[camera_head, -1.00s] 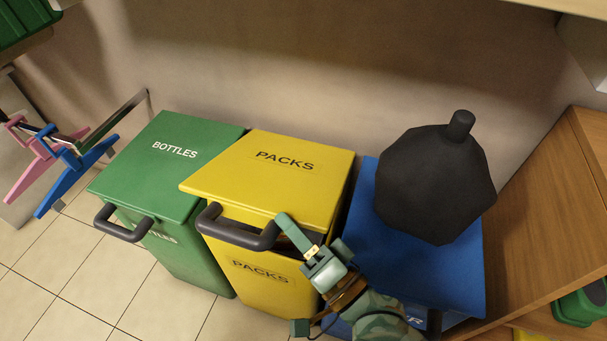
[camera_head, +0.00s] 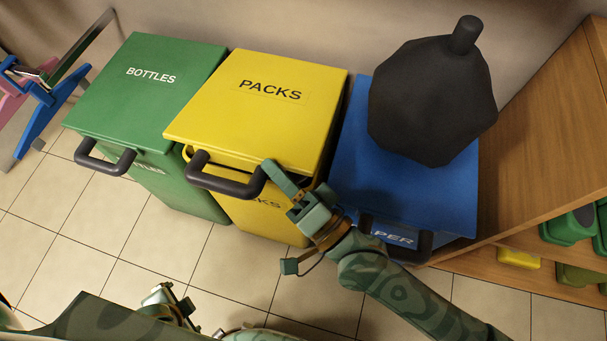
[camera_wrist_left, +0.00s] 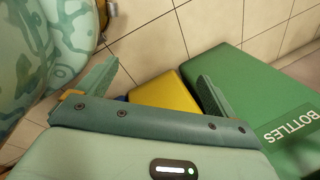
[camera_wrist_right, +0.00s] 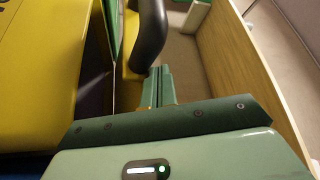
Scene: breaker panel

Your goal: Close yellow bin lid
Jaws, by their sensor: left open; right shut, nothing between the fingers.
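The yellow bin's lid (camera_head: 255,90), marked PACKS, lies nearly level over the yellow bin (camera_head: 275,225). A narrow dark gap shows between lid and body at the front. The lid's dark handle (camera_head: 225,185) sticks out at the front edge. My right gripper (camera_head: 275,175) is shut and empty at the handle's right end; I cannot tell if it touches. In the right wrist view its shut fingers (camera_wrist_right: 158,85) are close to the dark handle (camera_wrist_right: 150,35), with a dark gap beside the yellow lid (camera_wrist_right: 40,70). My left gripper (camera_head: 165,300) is low in front; its fingers (camera_wrist_left: 155,85) are open and empty.
The green BOTTLES bin (camera_head: 150,85) stands left of the yellow one and the blue bin (camera_head: 400,195) right of it. A black bag (camera_head: 430,105) rests on the blue lid. A wooden shelf (camera_head: 545,130) stands at right. Tiled floor (camera_head: 100,245) in front is free.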

